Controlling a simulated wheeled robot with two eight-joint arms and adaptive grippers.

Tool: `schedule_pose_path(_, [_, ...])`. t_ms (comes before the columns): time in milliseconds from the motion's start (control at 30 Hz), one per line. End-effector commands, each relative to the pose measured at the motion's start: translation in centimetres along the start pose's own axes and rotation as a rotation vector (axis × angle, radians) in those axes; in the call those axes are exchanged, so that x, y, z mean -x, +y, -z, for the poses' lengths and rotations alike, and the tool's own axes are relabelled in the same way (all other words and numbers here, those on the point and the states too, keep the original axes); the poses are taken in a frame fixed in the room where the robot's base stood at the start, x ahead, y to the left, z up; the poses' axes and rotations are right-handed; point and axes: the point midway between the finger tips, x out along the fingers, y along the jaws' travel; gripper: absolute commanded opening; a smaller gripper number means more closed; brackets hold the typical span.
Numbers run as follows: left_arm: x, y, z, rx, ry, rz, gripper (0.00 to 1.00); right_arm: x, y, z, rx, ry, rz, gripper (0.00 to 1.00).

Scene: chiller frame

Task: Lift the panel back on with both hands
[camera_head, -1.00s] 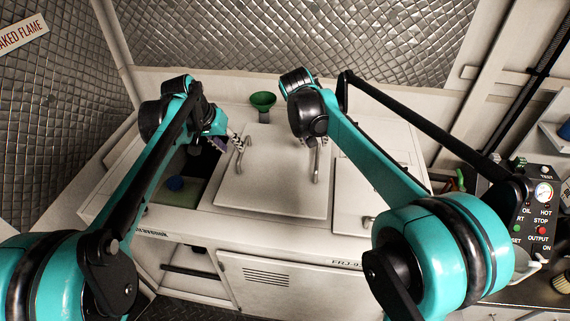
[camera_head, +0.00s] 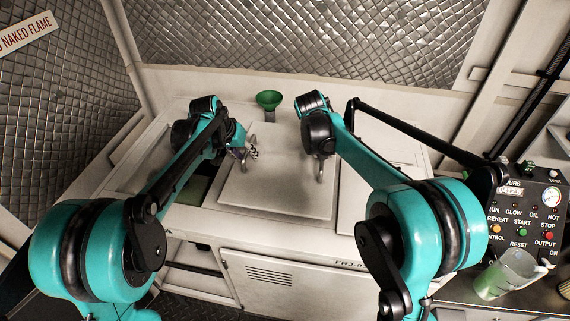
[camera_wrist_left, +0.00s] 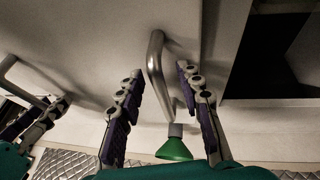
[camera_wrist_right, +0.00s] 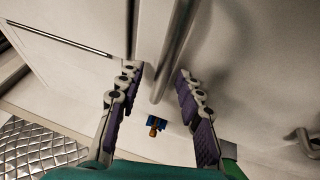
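The pale panel (camera_head: 270,200) lies flat on the white cabinet top, with an upright metal handle on each side. My left gripper (camera_head: 250,153) is at the left handle (camera_head: 239,165). In the left wrist view its fingers (camera_wrist_left: 162,95) are open, with the handle (camera_wrist_left: 154,62) between them and gaps on both sides. My right gripper (camera_wrist_right: 154,90) is open, with the right handle (camera_wrist_right: 175,50) between its fingers. In the head view the right handle (camera_head: 320,172) shows below my right wrist, which hides those fingers.
A dark opening (camera_head: 192,190) lies left of the panel, partly behind my left arm. A green funnel (camera_head: 269,99) stands behind the panel. A control box (camera_head: 525,215) with gauge and buttons and a clear jug (camera_head: 508,275) with green liquid are at the right.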

Motion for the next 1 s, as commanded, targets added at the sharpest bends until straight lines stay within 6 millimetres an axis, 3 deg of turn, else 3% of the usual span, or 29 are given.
schedule_pose_path(67, [0.0, 0.0, 0.0, 0.000, 0.000, 0.000, 0.36, 0.0, 0.0, 0.0, 0.000, 0.000, 0.000, 0.36])
schedule_pose_path(233, [0.0, 0.0, 0.0, 0.000, 0.000, 0.000, 0.00, 0.0, 0.0, 0.0, 0.000, 0.000, 0.000, 0.00])
schedule_pose_path(733, [0.3, 0.1, 0.1, 0.000, 0.001, -0.001, 0.00, 0.2, 0.0, 0.1, 0.000, 0.001, 0.000, 0.00])
schedule_pose_path(1000, [1.7, 0.4, 0.7, 0.000, 0.001, -0.001, 0.00, 1.7, 0.3, 0.7, 0.000, 0.001, 0.000, 0.00])
